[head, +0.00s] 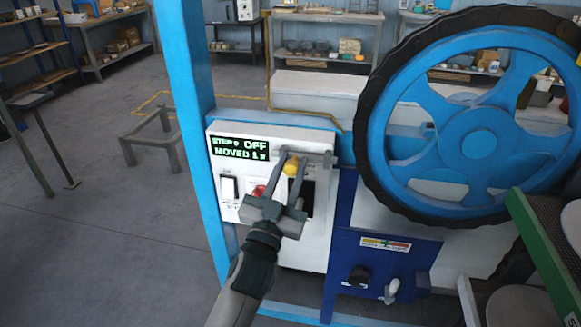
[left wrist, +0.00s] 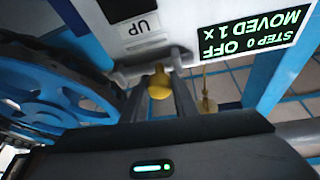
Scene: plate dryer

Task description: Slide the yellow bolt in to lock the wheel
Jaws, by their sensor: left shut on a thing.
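The yellow bolt (head: 291,167) shows as a rounded yellow knob at the upper right of the white control panel. My left gripper (head: 290,157) is shut on it, one finger on each side. I cannot tell how far in the bolt is. My right gripper is not in view.
The panel (head: 315,235) has a display (head: 240,148) reading "STEP 0 OFF, MOVED 1 x", a black switch (head: 229,187) and a red knob (head: 258,191). A blue post (head: 185,90) stands left of it. A blue box (head: 385,265) with knobs sits below the wheel.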

